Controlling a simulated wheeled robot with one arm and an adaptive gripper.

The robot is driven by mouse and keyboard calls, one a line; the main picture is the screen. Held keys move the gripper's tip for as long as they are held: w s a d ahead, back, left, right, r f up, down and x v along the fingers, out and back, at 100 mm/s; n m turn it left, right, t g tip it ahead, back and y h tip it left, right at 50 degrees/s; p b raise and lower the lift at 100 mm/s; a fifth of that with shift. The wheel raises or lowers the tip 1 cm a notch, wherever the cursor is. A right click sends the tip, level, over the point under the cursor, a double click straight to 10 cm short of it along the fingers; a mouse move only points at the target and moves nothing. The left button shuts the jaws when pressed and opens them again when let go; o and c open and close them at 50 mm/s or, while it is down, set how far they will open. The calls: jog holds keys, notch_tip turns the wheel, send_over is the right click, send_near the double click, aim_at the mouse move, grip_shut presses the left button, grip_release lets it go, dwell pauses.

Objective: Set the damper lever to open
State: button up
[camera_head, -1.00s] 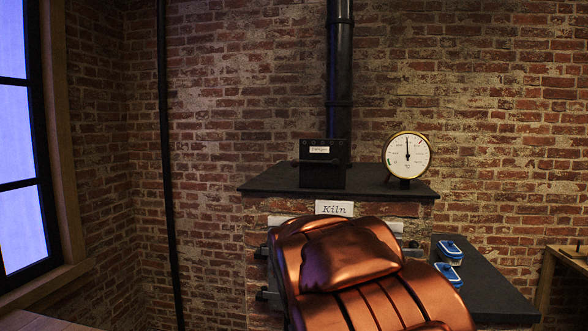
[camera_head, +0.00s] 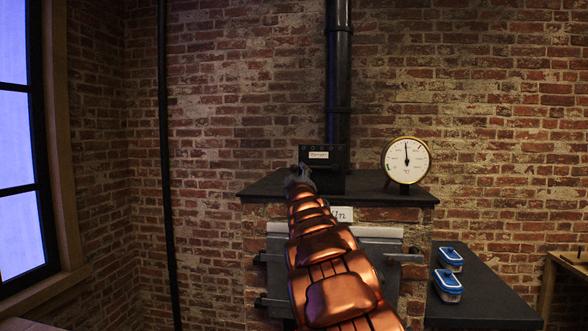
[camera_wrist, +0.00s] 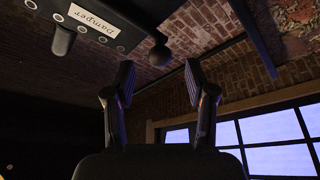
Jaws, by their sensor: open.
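The damper box (camera_head: 336,158) is a black box with a white label, standing on the kiln's dark top in front of the flue pipe. In the wrist view the "Damper" label (camera_wrist: 87,21) shows at the upper left. A dark round knob (camera_wrist: 160,55) on a short stem, apparently the lever's end, shows beside the box's edge. My gripper (camera_head: 298,168) is at the box's left front in the head view. In the wrist view my gripper (camera_wrist: 158,78) is open and empty, with the knob beyond its fingertips, between them in the picture. The lever's setting cannot be read.
A round dial gauge (camera_head: 406,161) stands on the kiln top to the right. A dark side counter (camera_head: 475,298) carries two blue-lidded containers (camera_head: 449,272). The black flue pipe (camera_head: 339,70) rises behind the box. A window (camera_head: 18,170) is at far left.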

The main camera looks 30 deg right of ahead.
aim_at(294, 170)
jog(key=shift+p+x, duration=0.7)
jog(key=shift+x, duration=2)
jog(key=shift+c, duration=0.3)
grip_shut()
